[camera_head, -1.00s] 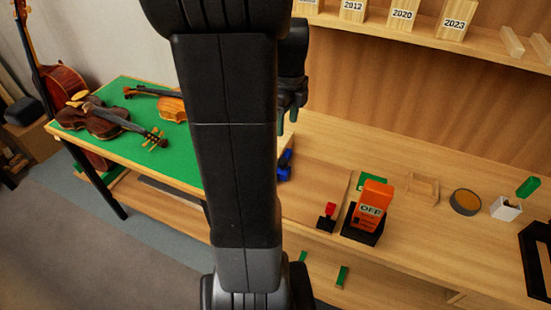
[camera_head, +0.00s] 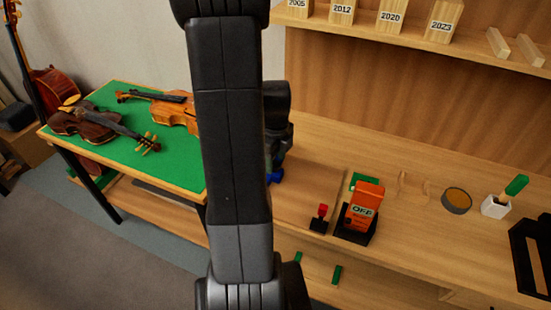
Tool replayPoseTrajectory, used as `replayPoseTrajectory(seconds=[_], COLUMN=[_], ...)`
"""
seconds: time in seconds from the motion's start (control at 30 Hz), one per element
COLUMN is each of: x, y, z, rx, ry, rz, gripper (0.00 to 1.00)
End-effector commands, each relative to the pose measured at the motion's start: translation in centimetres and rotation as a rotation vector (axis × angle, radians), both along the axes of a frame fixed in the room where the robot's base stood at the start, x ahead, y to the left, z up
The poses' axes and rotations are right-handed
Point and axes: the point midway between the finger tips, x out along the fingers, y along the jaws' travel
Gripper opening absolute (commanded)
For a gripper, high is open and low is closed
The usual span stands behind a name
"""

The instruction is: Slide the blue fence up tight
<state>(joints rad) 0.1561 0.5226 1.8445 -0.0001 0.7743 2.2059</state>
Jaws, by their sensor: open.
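The blue fence (camera_head: 276,177) is a small blue piece on the wooden bench, just right of my arm link. Only a bit of it shows; the rest is hidden behind my arm and gripper. My gripper (camera_head: 274,163) is open, low over the bench at the blue fence. Its fingertips are mostly hidden, so I cannot tell whether they touch the fence or stand around it. Whether the fence sits against anything is hidden too.
A red-topped black piece (camera_head: 321,217) and an orange block marked OFF (camera_head: 363,209) in a black holder stand to the right. Further right are a round tin (camera_head: 456,200) and a white cup (camera_head: 496,206). Violins lie on a green-topped table (camera_head: 105,96) at left.

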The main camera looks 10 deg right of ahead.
Motion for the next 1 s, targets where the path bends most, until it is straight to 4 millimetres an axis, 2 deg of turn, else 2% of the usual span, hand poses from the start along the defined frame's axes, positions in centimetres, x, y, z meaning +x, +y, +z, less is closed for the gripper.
replayPoseTrajectory(seconds=[0.37,0.6,1.0], x=[-0.01,-0.01,0.27], y=[0.01,0.01,0.37], z=[-0.48,-0.46,-0.41], rx=[0.000,0.000,0.000], ry=[0.000,0.000,-0.001], rz=[0.000,0.000,0.001], gripper=[0.48,0.01,0.00])
